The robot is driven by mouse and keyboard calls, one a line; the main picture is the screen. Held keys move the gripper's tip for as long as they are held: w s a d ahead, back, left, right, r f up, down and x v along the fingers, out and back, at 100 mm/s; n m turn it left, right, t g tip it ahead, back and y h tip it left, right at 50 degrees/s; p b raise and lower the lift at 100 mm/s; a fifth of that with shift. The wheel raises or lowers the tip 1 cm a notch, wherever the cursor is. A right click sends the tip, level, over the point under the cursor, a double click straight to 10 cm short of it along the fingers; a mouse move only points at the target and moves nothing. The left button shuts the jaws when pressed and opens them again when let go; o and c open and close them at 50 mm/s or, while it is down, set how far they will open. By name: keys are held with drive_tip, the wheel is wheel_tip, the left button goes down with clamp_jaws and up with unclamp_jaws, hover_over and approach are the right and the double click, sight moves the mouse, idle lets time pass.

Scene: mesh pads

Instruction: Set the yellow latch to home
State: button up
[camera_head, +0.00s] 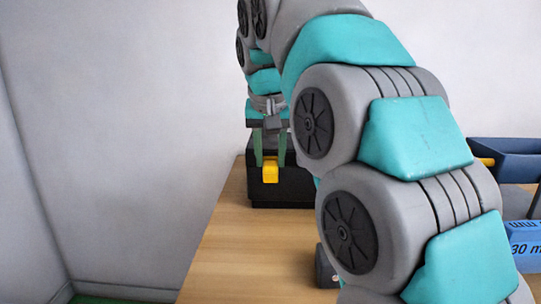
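The yellow latch (270,173) is a small block on the front of a black box (288,190) that stands at the far left part of the table. My gripper (270,163) hangs over the box with its two green fingers pointing down. The fingers are apart, one on each side of the latch's upper end, and a dark gap shows between them. I cannot tell whether either finger touches the latch. My arm hides the right part of the box.
The wooden table (235,250) is bare at front left. A blue bin (510,150) stands at the far right, with a blue box (526,245) bearing print in front of it. A small dark object (325,268) sits partly behind my arm.

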clamp_jaws()
drive_tip(key=shift+r, duration=0.1)
drive_tip(key=shift+w+r+p, duration=0.3)
drive_tip(key=shift+p, duration=0.65)
drive_tip(key=shift+w+f+g+p, duration=0.15)
drive_tip(key=shift+g+p, duration=0.4)
drive_tip(key=shift+g, duration=0.05)
drive_tip(key=shift+f, duration=0.1)
drive_tip(key=o, duration=0.5)
unclamp_jaws()
